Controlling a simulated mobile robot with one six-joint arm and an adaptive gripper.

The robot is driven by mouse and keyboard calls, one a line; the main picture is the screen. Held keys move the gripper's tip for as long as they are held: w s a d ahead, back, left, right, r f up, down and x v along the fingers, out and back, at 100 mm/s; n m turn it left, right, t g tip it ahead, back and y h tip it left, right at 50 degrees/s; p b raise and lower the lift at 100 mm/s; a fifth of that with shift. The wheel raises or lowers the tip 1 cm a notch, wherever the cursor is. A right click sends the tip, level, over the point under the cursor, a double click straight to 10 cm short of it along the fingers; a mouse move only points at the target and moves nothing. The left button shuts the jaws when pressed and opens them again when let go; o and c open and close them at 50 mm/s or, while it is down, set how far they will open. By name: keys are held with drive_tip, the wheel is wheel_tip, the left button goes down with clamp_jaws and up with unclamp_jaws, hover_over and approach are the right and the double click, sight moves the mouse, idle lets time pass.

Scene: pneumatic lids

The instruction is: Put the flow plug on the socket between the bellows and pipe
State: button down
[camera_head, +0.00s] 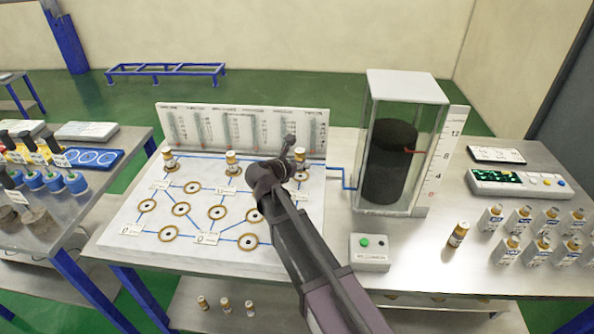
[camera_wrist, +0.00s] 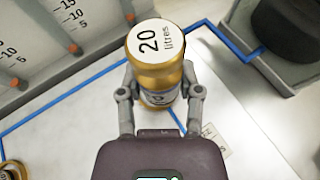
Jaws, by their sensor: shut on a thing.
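In the wrist view my gripper (camera_wrist: 160,84) is shut on a gold plug (camera_wrist: 161,45) with a white top marked "20 litres". In the head view my gripper (camera_head: 296,158) is over the board's back right corner, and the arm hides part of the plug. Whether the plug is seated in a socket or held above it, I cannot tell. The white board (camera_head: 120,226) carries blue lines and several gold-ringed sockets. A dark bellows (camera_head: 388,165) stands in a clear tank right of the board. A blue pipe (camera_head: 345,180) runs from the board to the tank.
A gauge panel (camera_head: 195,125) stands behind the board. Plugs stand at the board's back left (camera_head: 169,159) and back middle (camera_head: 232,163). A button box (camera_head: 370,256) is in front of the tank. A lone plug (camera_head: 458,235) and several labelled bottles (camera_head: 520,222) stand at right.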

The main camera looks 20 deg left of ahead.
sight(300, 177)
idle(0.3)
drive_tip(key=shift+w, duration=0.25)
drive_tip(key=shift+w+a+f+b, duration=0.15)
drive_tip(key=shift+w+f+b, duration=0.25)
drive_tip(key=shift+f+b, duration=1.4)
drive_tip(key=shift+f, duration=0.05)
drive_tip(key=shift+f, duration=0.15)
drive_tip(key=shift+c, duration=1.4)
unclamp_jaws()
